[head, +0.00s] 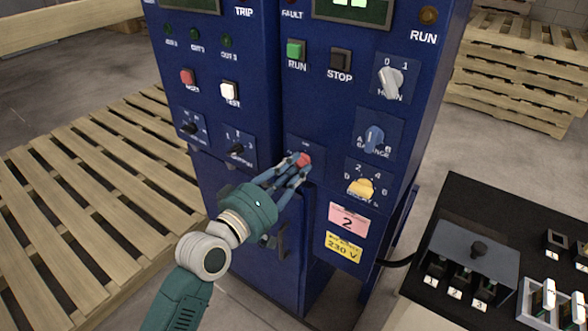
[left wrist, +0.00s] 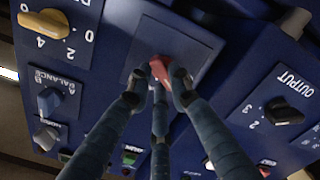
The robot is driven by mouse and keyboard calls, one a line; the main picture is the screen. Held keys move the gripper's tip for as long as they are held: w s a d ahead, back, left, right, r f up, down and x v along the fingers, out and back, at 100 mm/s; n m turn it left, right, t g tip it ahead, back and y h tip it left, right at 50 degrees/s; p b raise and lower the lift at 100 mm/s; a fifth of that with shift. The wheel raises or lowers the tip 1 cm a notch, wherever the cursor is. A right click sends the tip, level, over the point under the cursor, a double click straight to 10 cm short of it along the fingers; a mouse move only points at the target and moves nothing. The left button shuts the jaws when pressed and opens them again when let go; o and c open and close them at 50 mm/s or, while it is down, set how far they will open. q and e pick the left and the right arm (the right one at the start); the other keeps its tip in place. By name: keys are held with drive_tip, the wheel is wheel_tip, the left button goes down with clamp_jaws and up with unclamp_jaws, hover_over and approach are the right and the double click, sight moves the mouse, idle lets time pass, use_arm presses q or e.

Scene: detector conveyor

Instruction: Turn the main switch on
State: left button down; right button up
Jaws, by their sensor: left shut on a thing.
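A red knob (head: 304,160) sits on a square plate low on the blue cabinet. It also shows in the left wrist view (left wrist: 160,69). My left gripper (head: 295,168) is shut on this red knob, with its fingers around it; the plate's small label is too blurred to read. A white rotary switch (head: 390,83) marked 0 and 1 is at the cabinet's upper right; its lower label is partly covered by its own handle. It is at the lower left in the left wrist view (left wrist: 46,137), apart from the gripper. My right gripper is not in view.
The blue balance knob (head: 373,138) and yellow dial (head: 361,187) are right of the gripper. Green RUN (head: 295,51) and black STOP (head: 340,62) buttons are above. A wooden pallet (head: 75,190) lies left. A black table (head: 460,215) with a switch box stands right.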

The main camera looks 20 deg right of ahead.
use_arm(q)
drive_tip(key=m, duration=0.5)
drive_tip(key=shift+f+m, duration=0.1)
drive_tip(key=shift+m, duration=0.3)
drive_tip(key=m, duration=0.5)
drive_tip(key=shift+s+f+p, duration=0.1)
drive_tip(key=shift+p, duration=0.2)
drive_tip(key=shift+m, duration=0.3)
drive_tip(key=c, duration=1.6)
unclamp_jaws()
drive_tip(key=shift+o, duration=0.2)
drive_tip(key=v, duration=1.2)
